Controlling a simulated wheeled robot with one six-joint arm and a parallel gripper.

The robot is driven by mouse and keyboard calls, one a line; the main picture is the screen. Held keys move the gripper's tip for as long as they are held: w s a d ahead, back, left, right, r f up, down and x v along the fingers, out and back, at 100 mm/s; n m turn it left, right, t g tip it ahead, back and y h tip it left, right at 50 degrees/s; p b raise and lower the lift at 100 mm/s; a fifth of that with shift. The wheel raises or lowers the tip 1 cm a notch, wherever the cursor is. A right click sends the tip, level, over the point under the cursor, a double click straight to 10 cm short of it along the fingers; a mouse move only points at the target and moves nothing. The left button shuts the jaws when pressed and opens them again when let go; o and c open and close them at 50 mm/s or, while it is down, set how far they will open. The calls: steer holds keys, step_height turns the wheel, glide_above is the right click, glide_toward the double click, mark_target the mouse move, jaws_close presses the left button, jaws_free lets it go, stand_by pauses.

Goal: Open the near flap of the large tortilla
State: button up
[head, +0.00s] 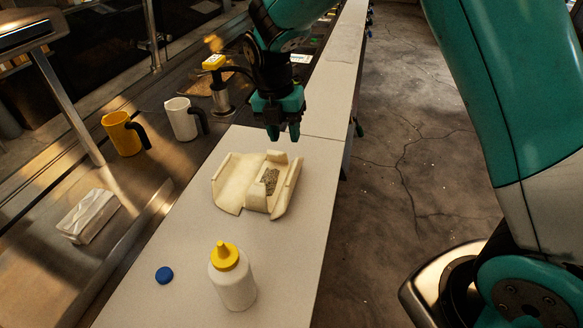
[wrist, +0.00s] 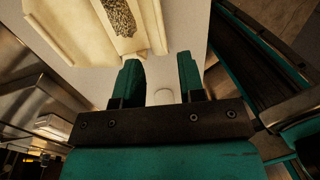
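The large tortilla (head: 237,180) lies on the pale counter in the head view, a cream, blocky piece with panels at its left and right sides. A speckled grey-brown filling (head: 270,179) shows in its middle, between small raised end flaps at the back (head: 277,156) and the front (head: 257,198). In the wrist view the tortilla (wrist: 75,28) and filling (wrist: 118,15) are at the top, partly cut off. My gripper (head: 283,135) hangs just beyond the tortilla's back edge, pointing down. Its fingers (wrist: 160,78) are apart in the wrist view, with nothing clearly held.
A white squeeze bottle (head: 232,280) with a yellow top and a blue cap (head: 164,275) are on the near counter. Yellow (head: 121,134) and white (head: 181,120) mugs and a white pack (head: 88,216) are at left. Bare counter (head: 285,265) lies right of the bottle.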

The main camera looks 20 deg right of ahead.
mark_target(292, 173)
steer(key=f, duration=0.4)
steer(key=d+f+p, duration=0.1)
steer(key=f, duration=0.3)
steer(key=s+f+p, duration=0.1)
steer(key=f, duration=0.3)
steer(key=shift+s+d, duration=0.1)
steer(key=shift+d, duration=0.1)
steer(key=shift+c, duration=0.4)
jaws_close()
